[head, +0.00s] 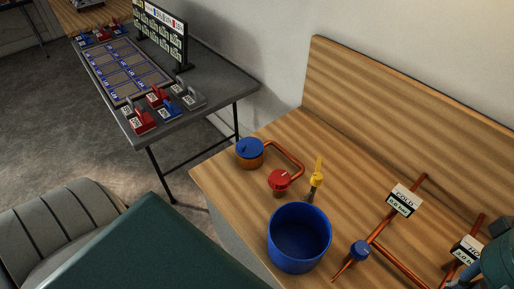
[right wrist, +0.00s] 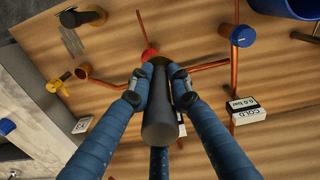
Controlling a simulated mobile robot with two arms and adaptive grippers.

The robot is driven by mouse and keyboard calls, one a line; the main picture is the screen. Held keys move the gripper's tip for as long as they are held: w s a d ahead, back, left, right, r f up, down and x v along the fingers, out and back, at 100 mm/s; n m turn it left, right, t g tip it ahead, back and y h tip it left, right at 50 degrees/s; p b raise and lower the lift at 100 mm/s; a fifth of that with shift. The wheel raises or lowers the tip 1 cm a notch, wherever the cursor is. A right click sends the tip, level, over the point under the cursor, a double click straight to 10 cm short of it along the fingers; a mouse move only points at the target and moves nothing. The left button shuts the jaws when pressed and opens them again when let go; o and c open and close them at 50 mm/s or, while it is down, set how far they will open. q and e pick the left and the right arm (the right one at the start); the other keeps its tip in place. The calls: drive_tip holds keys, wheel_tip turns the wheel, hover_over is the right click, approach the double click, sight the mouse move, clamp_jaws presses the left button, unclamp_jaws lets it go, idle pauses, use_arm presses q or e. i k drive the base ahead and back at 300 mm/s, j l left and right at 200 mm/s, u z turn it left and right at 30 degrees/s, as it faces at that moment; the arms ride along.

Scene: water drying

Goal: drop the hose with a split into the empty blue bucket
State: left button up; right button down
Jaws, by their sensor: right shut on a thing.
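The blue bucket (head: 299,262) stands upright on the wooden bench in the head view and looks empty inside. Part of its wall also shows at the top right of the right wrist view (right wrist: 283,9). My right gripper (right wrist: 157,75) is shut on a dark grey hose (right wrist: 158,122), a short thick cylinder between its two blue fingers. No split can be made out on the side that shows. The hose is apart from the bucket, over the pipework. My left gripper is not in view.
Copper pipes with a COLD gauge (head: 403,200), a HOT gauge (head: 465,250) and a blue valve (head: 360,250) lie right of the bucket. Behind it are a red valve (head: 279,180), a blue-topped fitting (head: 249,150) and a yellow-handled tool (head: 317,178). A grey table (head: 215,85) stands farther back.

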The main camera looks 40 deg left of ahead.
sight(300, 249)
drive_tip(key=u, duration=0.85)
drive_tip(key=k+u, duration=0.15)
drive_tip(key=u, duration=0.3)
drive_tip(key=k+u, duration=0.1)
drive_tip(key=u, duration=0.4)
drive_tip(key=k+j, duration=0.2)
drive_tip(key=k, duration=0.3)
